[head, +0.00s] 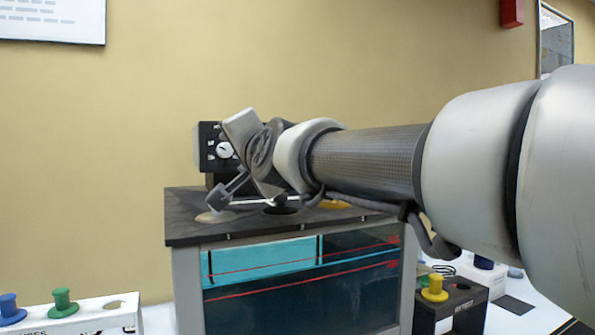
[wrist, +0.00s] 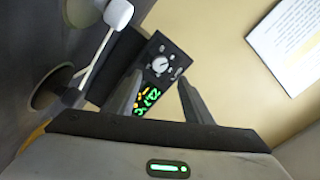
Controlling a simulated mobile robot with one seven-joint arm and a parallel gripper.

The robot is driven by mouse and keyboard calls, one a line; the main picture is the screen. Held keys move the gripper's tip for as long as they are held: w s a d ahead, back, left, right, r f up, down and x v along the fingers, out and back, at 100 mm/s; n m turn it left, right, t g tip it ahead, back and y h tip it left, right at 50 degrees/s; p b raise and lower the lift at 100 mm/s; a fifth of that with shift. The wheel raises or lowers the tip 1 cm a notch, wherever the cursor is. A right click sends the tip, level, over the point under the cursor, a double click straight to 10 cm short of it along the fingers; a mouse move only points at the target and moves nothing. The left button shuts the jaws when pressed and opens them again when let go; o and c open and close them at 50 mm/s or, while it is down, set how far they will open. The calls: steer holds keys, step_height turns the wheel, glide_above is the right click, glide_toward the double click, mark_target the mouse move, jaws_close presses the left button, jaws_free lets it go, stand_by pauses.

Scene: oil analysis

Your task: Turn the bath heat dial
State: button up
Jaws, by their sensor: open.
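The bath heat dial appears to be the round white dial (head: 224,149) on the black control box (head: 208,135) at the back of the bath. In the wrist view the dial (wrist: 160,64) faces me, ahead of and between the fingertips, with small knobs around it. A green and yellow digital readout (wrist: 149,99) shows below it, partly hidden by a finger. My gripper (wrist: 159,81) is open and empty, apart from the dial as far as I can tell. In the head view my gripper (head: 232,184) is over the bath top, partly blocking the box.
The bath (head: 185,225) has a dark lid with round openings and a clear front with red lines. A thin metal rod (wrist: 100,52) with a pale end stands close beside my gripper. White (head: 95,318) and black (head: 466,310) racks with coloured stoppers flank the bath.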

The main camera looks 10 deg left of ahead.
steer(key=v, duration=0.7)
steer(key=shift+s+d+b, duration=0.2)
steer(key=shift+s+b, duration=0.05)
steer(key=shift+b, duration=0.15)
